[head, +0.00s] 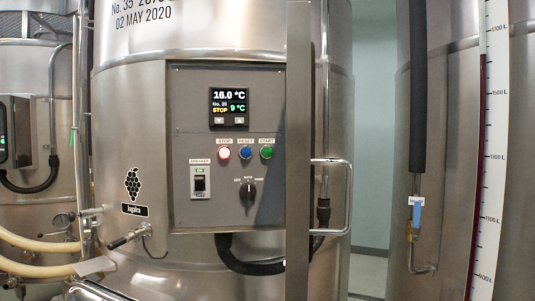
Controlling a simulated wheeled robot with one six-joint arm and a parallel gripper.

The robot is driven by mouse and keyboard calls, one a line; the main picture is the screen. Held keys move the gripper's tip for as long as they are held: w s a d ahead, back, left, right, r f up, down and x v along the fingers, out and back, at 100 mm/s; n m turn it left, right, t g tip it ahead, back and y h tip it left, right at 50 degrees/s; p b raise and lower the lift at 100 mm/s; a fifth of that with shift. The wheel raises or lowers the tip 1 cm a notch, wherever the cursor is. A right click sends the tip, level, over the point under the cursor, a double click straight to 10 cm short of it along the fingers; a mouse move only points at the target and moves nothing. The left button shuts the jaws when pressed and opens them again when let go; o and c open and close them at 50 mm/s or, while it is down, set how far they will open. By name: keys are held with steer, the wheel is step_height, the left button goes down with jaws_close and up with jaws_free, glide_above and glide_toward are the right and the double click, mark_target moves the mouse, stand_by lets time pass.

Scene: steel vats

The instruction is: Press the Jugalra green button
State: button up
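The green button (267,152) sits under a "START" label on the grey control panel (185,110) of the large steel vat (125,110). It is the right one of three round buttons in a row. The red button (224,153) is labelled "STOP" and looks pale in the middle. The blue button (246,153) is labelled "RESET". The display (229,107) reads 16.0 °C, STOP and 9 °C. My gripper is not in view.
A vertical metal bar (299,120) stands just right of the green button, with a loop handle (347,195) beside it. A breaker switch (200,182) and rotary knob (247,191) sit below the buttons. Hoses and a valve (128,238) stick out at lower left.

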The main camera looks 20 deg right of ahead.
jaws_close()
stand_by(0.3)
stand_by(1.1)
